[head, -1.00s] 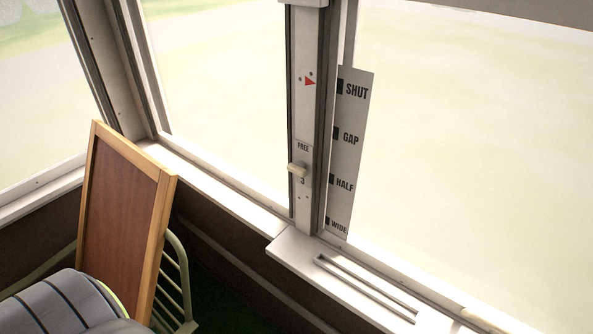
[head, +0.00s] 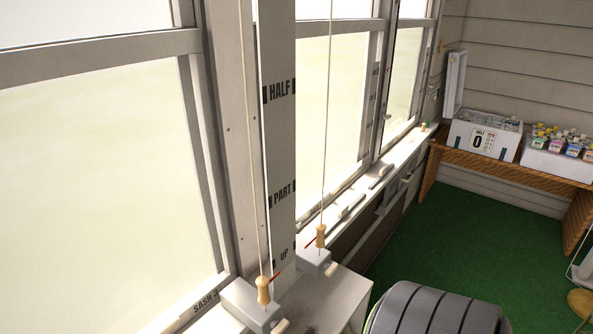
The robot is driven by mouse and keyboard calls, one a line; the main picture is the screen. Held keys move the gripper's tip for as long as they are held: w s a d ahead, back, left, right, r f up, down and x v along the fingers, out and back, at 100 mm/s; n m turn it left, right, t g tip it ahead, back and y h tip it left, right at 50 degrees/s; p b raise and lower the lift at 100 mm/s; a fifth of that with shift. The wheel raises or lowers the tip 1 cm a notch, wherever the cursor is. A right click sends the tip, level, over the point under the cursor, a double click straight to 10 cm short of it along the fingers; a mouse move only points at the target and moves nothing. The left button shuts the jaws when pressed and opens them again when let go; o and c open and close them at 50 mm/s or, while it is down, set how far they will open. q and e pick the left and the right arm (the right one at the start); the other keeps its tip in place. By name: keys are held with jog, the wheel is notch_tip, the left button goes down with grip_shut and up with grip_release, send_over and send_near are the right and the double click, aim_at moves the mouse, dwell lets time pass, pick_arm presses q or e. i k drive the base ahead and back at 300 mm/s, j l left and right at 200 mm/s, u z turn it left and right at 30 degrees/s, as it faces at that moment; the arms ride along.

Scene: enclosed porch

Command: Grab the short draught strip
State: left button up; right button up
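I cannot pick out the short draught strip with certainty in the head view. A pale, low, elongated piece (head: 346,204) lies on the window sill beyond the nearer cord boxes, and a greyer one (head: 380,172) lies farther along. Both are too small to tell what they are. Neither of my grippers is in view.
Two cords with wooden toggles (head: 263,290) (head: 320,236) hang over white boxes on the near sill. A grey striped rounded thing (head: 435,310) is at bottom right. A wooden bench (head: 520,170) carries boxes and bottles.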

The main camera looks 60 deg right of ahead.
aim_at(384, 170)
jog(key=z, duration=2.35)
jog(key=k, duration=0.15)
jog(key=k+z, duration=0.35)
jog(key=k+l+z, duration=0.1)
jog(key=z, duration=0.3)
jog(key=i+l+z, duration=0.1)
jog(key=i, duration=0.5)
jog(key=i+l+z, duration=0.1)
jog(key=i, duration=0.45)
jog(key=i+u, duration=0.15)
jog(key=i, duration=0.4)
jog(key=i+l+u, duration=0.15)
jog(key=i, duration=0.45)
jog(key=i+l+u, duration=0.15)
jog(key=i, duration=0.4)
jog(key=i+j+u, duration=0.1)
jog(key=i, duration=1.65)
jog(key=i+l+u, duration=0.15)
jog(key=i, duration=0.25)
jog(key=i+l+u, duration=0.15)
jog(key=i, duration=0.2)
jog(key=i+l+u, duration=0.15)
jog(key=i, duration=0.25)
